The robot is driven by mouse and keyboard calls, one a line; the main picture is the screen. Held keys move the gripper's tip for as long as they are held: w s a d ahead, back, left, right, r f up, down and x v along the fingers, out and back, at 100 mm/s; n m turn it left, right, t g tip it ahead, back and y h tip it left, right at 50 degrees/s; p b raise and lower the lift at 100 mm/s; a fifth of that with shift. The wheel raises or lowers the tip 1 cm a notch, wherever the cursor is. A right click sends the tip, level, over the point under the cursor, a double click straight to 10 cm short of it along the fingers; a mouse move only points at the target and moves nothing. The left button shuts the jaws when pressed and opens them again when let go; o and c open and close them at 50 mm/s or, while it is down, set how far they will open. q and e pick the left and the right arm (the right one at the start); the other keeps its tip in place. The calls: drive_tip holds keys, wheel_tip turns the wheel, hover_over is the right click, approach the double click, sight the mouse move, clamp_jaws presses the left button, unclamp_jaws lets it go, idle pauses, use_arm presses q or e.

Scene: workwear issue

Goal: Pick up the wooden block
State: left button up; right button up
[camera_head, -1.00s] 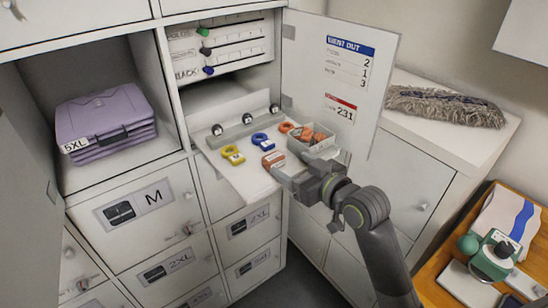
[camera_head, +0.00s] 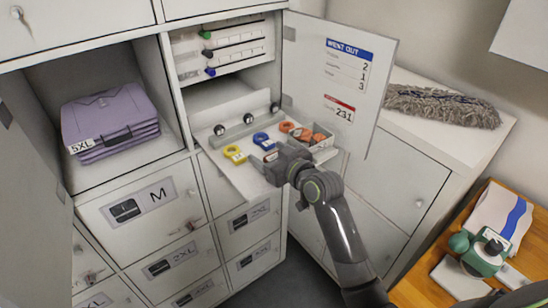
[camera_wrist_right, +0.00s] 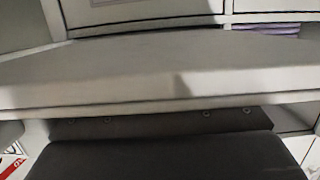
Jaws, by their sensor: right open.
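My right gripper (camera_head: 272,164) is over the front right part of the pull-out white shelf (camera_head: 243,180) in the head view, its fingers pointing left. It is open, and I see nothing held in it. No plainly wooden block shows now; the gripper covers the spot where a small reddish block with a pale label lay. In the right wrist view, a dark part of my gripper fills the bottom and the pale shelf board (camera_wrist_right: 150,75) spans the middle; no block shows there. My left gripper is not in view.
On the shelf are a yellow ring tag (camera_head: 234,154), a blue one (camera_head: 263,141), an orange one (camera_head: 286,127) and a grey tray (camera_head: 322,143) with orange pieces. An open door (camera_head: 345,85) stands at right. Purple folded workwear (camera_head: 110,122) lies in the left locker.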

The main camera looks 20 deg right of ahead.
drive_tip(key=shift+c, duration=0.3)
drive_tip(key=c, duration=1)
